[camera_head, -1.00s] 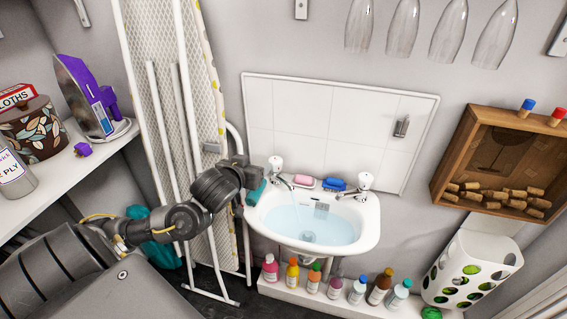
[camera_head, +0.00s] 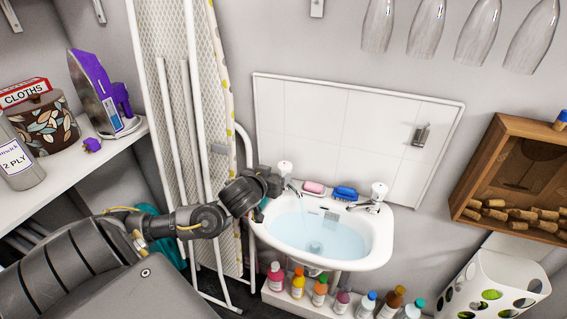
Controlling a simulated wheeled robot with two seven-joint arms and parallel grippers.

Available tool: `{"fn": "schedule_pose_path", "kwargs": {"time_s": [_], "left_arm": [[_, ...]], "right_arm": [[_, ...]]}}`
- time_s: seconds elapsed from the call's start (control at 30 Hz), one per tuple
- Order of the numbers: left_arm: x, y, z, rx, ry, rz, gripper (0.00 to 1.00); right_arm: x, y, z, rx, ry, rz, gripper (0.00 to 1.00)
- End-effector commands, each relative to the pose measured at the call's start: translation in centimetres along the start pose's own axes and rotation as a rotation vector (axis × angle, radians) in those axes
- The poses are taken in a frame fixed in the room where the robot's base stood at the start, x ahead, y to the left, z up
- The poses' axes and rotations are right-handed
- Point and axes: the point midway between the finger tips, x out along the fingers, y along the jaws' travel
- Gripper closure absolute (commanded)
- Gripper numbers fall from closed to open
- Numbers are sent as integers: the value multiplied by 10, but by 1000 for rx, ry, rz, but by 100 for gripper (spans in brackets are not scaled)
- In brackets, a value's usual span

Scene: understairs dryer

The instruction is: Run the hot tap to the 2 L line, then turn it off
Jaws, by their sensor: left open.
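A white sink basin (camera_head: 380,247) on the wall holds pale blue water (camera_head: 330,238). The left tap (camera_head: 285,170) has a white knob and chrome spout, and a thin stream appears to fall from it into the water. The right tap (camera_head: 378,192) stands at the other back corner; no stream shows under it. I cannot read which tap is hot, nor a 2 L line. My left gripper (camera_head: 274,180) is open beside the left tap's knob, at the basin's left back corner; its fingertips are small and partly hidden, so contact is unclear. My right gripper is out of view.
Pink (camera_head: 314,187) and blue (camera_head: 345,193) items lie between the taps. Several bottles (camera_head: 319,290) stand on a ledge below. A folded ironing board (camera_head: 180,120) stands close to my left arm. A shelf (camera_head: 100,165) is at left, a wooden box (camera_head: 520,170) at right.

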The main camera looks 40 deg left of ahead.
Motion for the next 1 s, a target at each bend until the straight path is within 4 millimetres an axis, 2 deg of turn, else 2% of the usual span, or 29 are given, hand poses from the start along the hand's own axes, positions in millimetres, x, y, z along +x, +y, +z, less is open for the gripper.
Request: {"fn": "schedule_pose_path", "kwargs": {"time_s": [0.03, 0.1, 0.2, 0.4, 0.6, 0.83, 1.0], "left_arm": [[10, -1, -6, 2, 2, -4, 34], [24, 0, -6, 2, 1, -3, 34], [44, 1, -2, 1, 3, -2, 34], [70, 1, 0, 1, 3, 0, 34], [79, 1, 0, 1, 1, 0, 34], [79, 1, 0, 1, 1, 1, 34], [79, 1, 0, 0, 1, 1, 56]], "right_arm": [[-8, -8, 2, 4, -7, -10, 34], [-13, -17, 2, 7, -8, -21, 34], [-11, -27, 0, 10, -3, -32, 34], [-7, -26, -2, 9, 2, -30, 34], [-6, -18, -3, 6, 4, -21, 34], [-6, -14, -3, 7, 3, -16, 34], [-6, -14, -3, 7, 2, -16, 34]]}}
